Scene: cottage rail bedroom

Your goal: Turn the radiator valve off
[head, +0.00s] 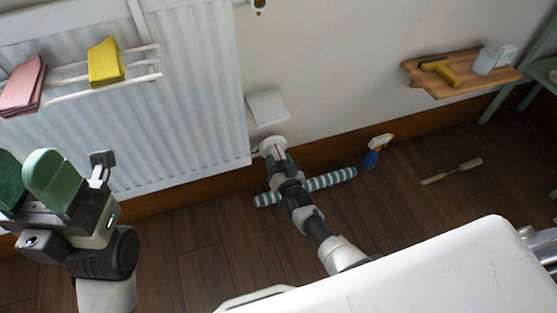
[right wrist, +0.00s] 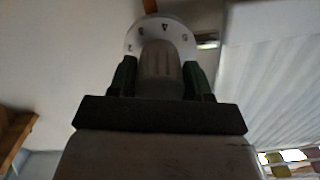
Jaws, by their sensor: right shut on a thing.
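The radiator valve (head: 271,145) is a white round knob low at the right end of the white radiator (head: 190,90). My right gripper (head: 278,158) is at it. In the right wrist view, the grey ribbed knob (right wrist: 160,65) stands between the two green fingers of my right gripper (right wrist: 160,78), which is shut on it. Behind the knob is a white dial (right wrist: 160,30) with dark marks, too small to read surely. My left gripper (head: 30,182) is at the left, its green fingers apart and empty, away from the valve.
A striped roll (head: 330,180) lies on the floor behind my right arm. A spray bottle (head: 377,150) and a wooden-handled tool (head: 452,171) are to the right. A wooden shelf (head: 450,88) is on the wall. Pink (head: 23,85) and yellow (head: 105,62) cloths hang on the radiator rail.

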